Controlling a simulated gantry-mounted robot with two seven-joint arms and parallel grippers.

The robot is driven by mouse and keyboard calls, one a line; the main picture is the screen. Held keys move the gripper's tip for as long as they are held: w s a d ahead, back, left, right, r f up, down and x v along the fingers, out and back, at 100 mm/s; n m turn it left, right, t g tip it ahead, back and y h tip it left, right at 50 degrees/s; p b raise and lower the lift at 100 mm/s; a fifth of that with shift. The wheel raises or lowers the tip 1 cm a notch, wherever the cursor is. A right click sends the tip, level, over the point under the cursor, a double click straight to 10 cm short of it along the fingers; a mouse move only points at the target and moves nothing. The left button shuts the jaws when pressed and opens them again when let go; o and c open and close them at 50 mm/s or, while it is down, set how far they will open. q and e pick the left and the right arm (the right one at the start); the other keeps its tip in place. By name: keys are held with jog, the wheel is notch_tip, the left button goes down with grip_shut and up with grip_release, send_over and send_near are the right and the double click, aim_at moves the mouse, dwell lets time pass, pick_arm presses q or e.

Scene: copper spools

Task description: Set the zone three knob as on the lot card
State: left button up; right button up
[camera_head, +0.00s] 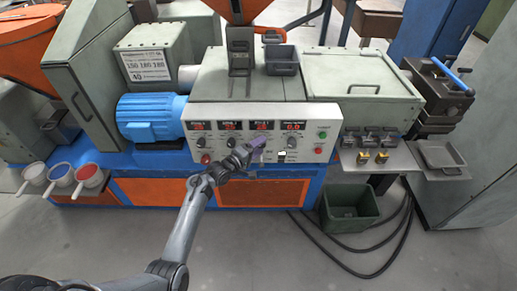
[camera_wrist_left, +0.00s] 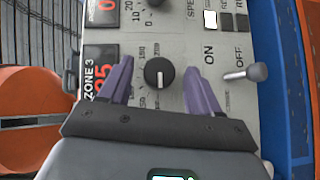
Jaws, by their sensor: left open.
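The zone three knob (camera_wrist_left: 159,73) is round and black with a white pointer mark, which seems to run toward the lower side of the left wrist view. Printed scale numbers surround it. The ZONE 3 display (camera_wrist_left: 101,75) beside it shows red digits, partly cut by a finger. My left gripper (camera_wrist_left: 157,66) is open, its purple fingers on either side of the knob; contact cannot be told. In the head view the left gripper (camera_head: 256,146) is in front of the control panel (camera_head: 310,150) and hides this knob. The lot card (camera_head: 145,66) is on the green cabinet at the upper left, with rows of numbers.
A toggle lever (camera_wrist_left: 246,72) stands out beside the fingers, near ON and OFF labels. In the head view, a blue motor (camera_head: 150,115) is left of the panel. A metal shelf (camera_head: 375,158) with small parts is to its right. A green bin (camera_head: 348,205) is below.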

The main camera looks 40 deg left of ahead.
pick_arm(q)
jog(key=shift+w, duration=0.1)
jog(key=c, duration=1)
jog(key=m+g+y+p, duration=0.3)
jog(key=g, duration=0.1)
jog(key=d+m+g+y+p, duration=0.1)
jog(key=m+g+y+p, duration=0.2)
jog(key=m+g+y, duration=0.1)
jog(key=w+m+g+y+p, duration=0.1)
jog(key=m+g+y+p, duration=0.2)
jog(key=g+y+p, duration=0.1)
jog(key=shift+w+d+r+m+g, duration=0.1)
jog(key=shift+d+r+m+g, duration=0.1)
jog(key=shift+m+g, duration=0.15)
jog(key=shift+c, duration=0.2)
jog(key=shift+r+m+g+y+b, duration=0.1)
jog(key=shift+m+g+y+b, duration=0.25)
jog(key=shift+b, duration=0.4)
